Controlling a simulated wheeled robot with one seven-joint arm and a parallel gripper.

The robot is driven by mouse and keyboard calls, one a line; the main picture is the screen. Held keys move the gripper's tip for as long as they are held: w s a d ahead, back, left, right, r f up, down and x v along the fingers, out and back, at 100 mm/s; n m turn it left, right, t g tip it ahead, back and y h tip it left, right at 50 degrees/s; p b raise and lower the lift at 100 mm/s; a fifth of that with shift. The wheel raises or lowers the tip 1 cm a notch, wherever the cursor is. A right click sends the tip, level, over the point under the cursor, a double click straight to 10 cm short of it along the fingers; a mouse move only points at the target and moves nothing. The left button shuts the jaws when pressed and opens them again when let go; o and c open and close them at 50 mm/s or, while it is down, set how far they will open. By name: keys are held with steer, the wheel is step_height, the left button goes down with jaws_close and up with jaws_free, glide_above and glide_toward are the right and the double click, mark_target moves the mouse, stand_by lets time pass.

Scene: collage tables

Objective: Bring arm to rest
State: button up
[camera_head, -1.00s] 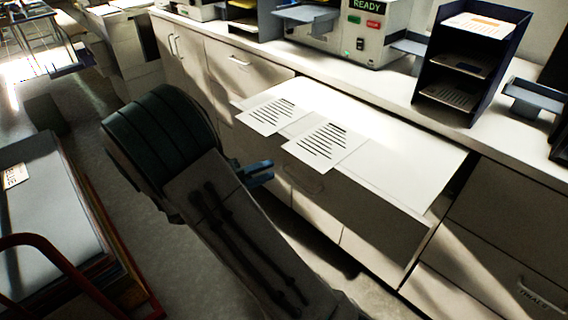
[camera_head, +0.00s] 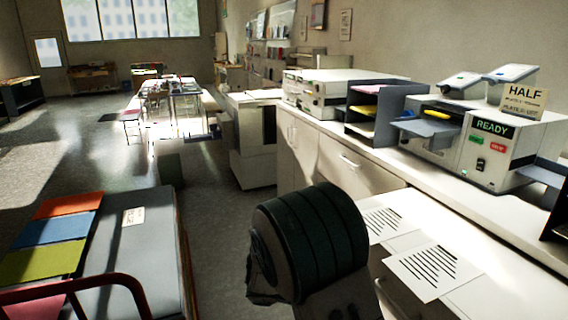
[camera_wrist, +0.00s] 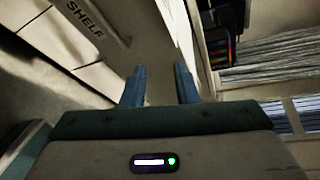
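My gripper (camera_wrist: 160,88) shows in the wrist view with its two blue fingers apart and nothing between them. In the head view my arm rises at the bottom centre, and the gripper itself is hidden or out of frame there. Two printed sheets, one nearer (camera_head: 432,270) and one farther (camera_head: 384,222), lie on the pulled-out white surface right of my arm. In the wrist view a pale panel marked SHELF (camera_wrist: 85,20) is at the upper left.
A counter (camera_head: 330,130) along the right holds a machine showing READY (camera_head: 490,150) and paper trays (camera_head: 370,105). A cart with coloured folders (camera_head: 150,265) and a red rail (camera_head: 70,285) stands at the left. Open floor (camera_head: 215,215) lies between cart and cabinets.

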steer(key=s+d+r+m+g+y, duration=0.1)
steer(key=s+d+m+g+y, duration=0.1)
steer(key=s+m+y, duration=1.05)
steer(key=s+a+r+m+t+y, duration=0.1)
steer(key=a+r+m+t, duration=0.1)
steer(key=m, duration=0.8)
steer(key=a+r+m+t+y+p, duration=0.1)
steer(key=a+r+m+t+y, duration=0.1)
steer(key=m, duration=0.8)
steer(key=shift+s+a+r+t, duration=0.25)
steer(key=shift+s+r+t, duration=0.1)
steer(key=shift+r+t, duration=0.15)
